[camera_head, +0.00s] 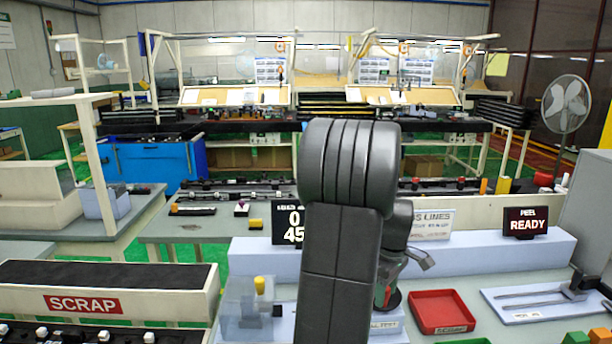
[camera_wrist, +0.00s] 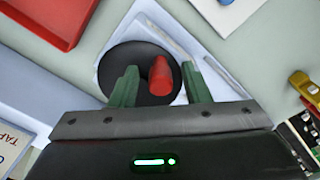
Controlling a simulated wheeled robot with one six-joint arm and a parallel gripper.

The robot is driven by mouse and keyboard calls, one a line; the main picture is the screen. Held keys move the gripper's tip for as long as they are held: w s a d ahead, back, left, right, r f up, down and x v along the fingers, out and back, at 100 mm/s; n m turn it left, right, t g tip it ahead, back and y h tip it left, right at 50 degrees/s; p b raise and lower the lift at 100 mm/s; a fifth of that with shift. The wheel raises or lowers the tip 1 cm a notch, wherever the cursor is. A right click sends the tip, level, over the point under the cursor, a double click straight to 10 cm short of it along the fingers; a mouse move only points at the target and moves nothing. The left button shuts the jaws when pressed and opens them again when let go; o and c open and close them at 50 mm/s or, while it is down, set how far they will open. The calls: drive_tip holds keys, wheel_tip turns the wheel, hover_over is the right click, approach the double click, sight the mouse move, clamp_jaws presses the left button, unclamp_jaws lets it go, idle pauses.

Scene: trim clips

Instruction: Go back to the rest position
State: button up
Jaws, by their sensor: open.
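My gripper (camera_wrist: 160,82) shows in the wrist view with its two green fingers apart. A red upright piece (camera_wrist: 160,76) stands between the fingers, over a round black base (camera_wrist: 136,65). Gaps show on both sides of the red piece, so the fingers do not grip it. In the head view my dark grey arm fills the centre and hides most of the gripper. A bit of green and red shows low behind the arm, beside a label partly reading "TEST".
A red tray (camera_head: 440,312) lies right of my arm; it also shows in the wrist view (camera_wrist: 45,18). A pale board with grey rods (camera_head: 530,303) lies further right. A "READY" display (camera_head: 525,222) stands behind. A scrap bin (camera_head: 110,290) is at left.

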wheel_tip(320, 180, up, 14)
wheel_tip(320, 180, down, 14)
drive_tip(key=shift+r, duration=0.1)
drive_tip(key=shift+a+m, duration=0.1)
drive_tip(key=shift+m, duration=0.2)
drive_tip(key=shift+a+m, duration=0.3)
drive_tip(key=shift+m, duration=0.4)
drive_tip(key=shift+w+a+m, duration=0.1)
drive_tip(key=shift+a+m, duration=0.3)
drive_tip(key=shift+m, duration=0.7)
